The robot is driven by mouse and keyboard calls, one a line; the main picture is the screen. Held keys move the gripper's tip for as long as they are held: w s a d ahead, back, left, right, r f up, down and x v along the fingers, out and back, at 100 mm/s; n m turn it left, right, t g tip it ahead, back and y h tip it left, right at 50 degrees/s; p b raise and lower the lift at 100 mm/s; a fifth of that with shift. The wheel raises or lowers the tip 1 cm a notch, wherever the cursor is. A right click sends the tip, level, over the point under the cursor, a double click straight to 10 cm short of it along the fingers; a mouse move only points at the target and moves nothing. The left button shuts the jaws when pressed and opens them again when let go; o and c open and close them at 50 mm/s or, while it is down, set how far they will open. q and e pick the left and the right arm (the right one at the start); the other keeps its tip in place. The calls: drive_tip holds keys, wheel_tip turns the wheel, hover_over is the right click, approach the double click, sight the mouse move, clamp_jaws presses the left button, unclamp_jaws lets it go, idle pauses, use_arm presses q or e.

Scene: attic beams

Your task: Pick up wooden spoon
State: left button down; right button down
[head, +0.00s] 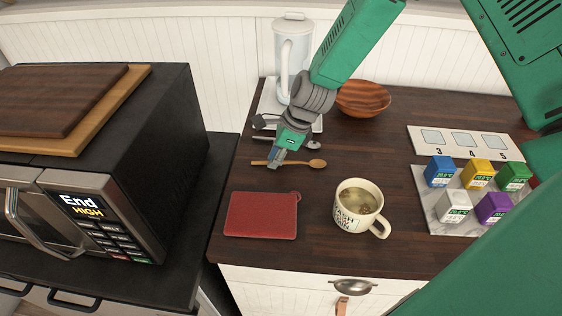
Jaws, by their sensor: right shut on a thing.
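The wooden spoon (316,163) lies level over the dark wooden counter, its round head to the right and its handle end to the left. My right gripper (275,159) reaches down from above and is shut on the spoon's handle. Part of the handle is hidden behind the fingers. I cannot tell whether the spoon still touches the counter. My left gripper is not in view.
A red board (261,215) and a mug (358,207) of liquid stand in front. Behind are a blender (292,60) and a wooden bowl (362,98). Small coloured boxes (478,173) on a marble board (437,209) are at right. A microwave (130,150) is at left.

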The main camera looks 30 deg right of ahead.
wheel_tip(320, 180, up, 10)
idle(0.5)
drive_tip(key=shift+a, duration=0.15)
idle(0.3)
